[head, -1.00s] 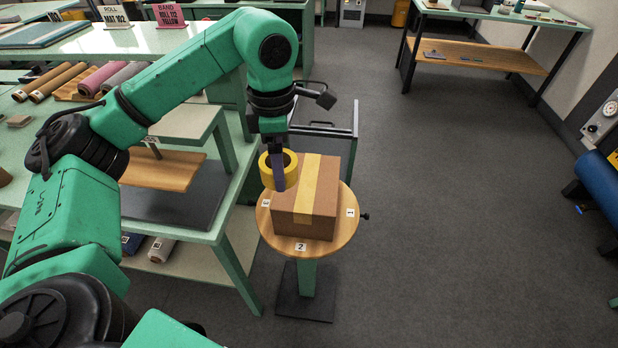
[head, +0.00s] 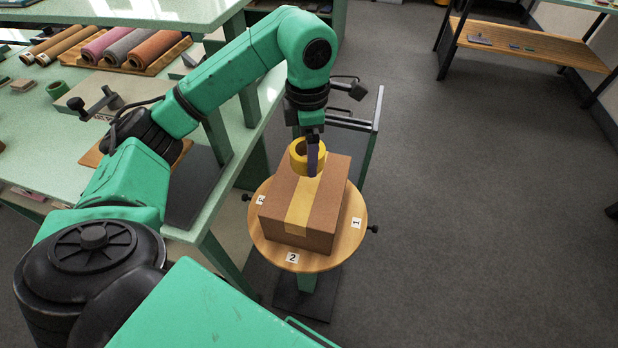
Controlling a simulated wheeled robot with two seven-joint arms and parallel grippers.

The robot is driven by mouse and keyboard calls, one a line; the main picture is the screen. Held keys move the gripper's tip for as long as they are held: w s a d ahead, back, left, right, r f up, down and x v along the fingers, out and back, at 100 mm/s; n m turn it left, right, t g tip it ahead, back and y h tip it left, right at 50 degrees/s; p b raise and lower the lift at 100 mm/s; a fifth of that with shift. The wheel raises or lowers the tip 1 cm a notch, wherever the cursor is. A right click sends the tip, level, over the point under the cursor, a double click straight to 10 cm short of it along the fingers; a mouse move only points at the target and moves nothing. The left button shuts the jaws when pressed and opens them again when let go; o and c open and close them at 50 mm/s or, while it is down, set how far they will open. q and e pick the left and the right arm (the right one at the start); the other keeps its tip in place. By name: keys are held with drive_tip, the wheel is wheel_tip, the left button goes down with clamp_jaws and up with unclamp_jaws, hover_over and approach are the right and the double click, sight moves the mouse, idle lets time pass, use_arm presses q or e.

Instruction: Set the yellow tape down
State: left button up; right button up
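The yellow tape (head: 299,160) is a thick ring at the far edge of a cardboard box's top. My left gripper (head: 313,160) points down from above and is shut on the tape's wall, with one dark finger showing on its near right side. I cannot tell whether the tape touches the box or hangs just above it. The cardboard box (head: 328,205) has a yellow tape strip along its top and sits on a round wooden turntable (head: 262,232) with number tags. My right gripper is out of view.
A green workbench (head: 215,200) with a black plate stands left of the turntable. Rolls (head: 150,48) lie on it at the back. A dark rail frame (head: 374,125) stands behind the turntable. A shelf table (head: 530,45) is at the back right. The floor to the right is clear.

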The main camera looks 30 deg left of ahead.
use_arm(q)
drive_tip(key=p, duration=0.1)
hover_over(309, 183)
wheel_tip(309, 183, down, 6)
drive_tip(key=shift+f, duration=0.25)
drive_tip(key=shift+s+f, duration=0.1)
drive_tip(key=shift+f, duration=0.45)
drive_tip(key=o, duration=1.1)
drive_tip(key=shift+o, duration=0.2)
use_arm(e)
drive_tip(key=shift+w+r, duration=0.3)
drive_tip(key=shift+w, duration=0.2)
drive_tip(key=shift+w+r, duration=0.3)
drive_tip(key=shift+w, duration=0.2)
use_arm(q)
drive_tip(key=shift+r, duration=0.15)
